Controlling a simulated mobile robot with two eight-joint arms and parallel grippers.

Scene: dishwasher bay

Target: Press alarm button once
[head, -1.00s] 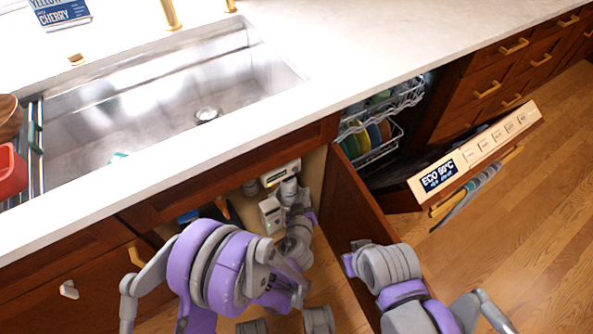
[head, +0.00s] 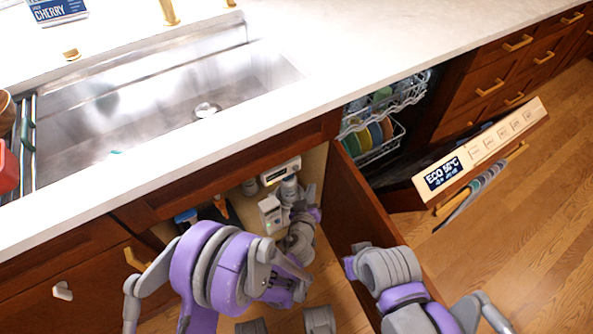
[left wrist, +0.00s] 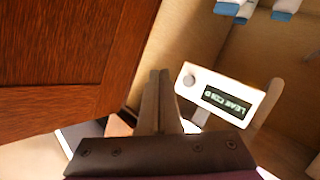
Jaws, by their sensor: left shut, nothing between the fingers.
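A white alarm box (head: 280,172) with a dark display is mounted inside the open cabinet under the sink. In the left wrist view the same white box (left wrist: 222,93) appears upside down, with lit text that seems to include "LEAK". A round grey button (left wrist: 189,81) sits at its left end in that view. My left gripper (left wrist: 158,73) is shut and empty, its fingertips beside the button in the picture; I cannot tell whether they touch the box. In the head view my left arm reaches into the cabinet and partly hides its inside. My right gripper does not show.
A wooden cabinet door (head: 347,218) stands open to the right of the cabinet. The dishwasher door (head: 480,150) is tilted open farther right. Bottles with blue parts (left wrist: 228,8) show near the box. The sink (head: 150,100) and counter are above.

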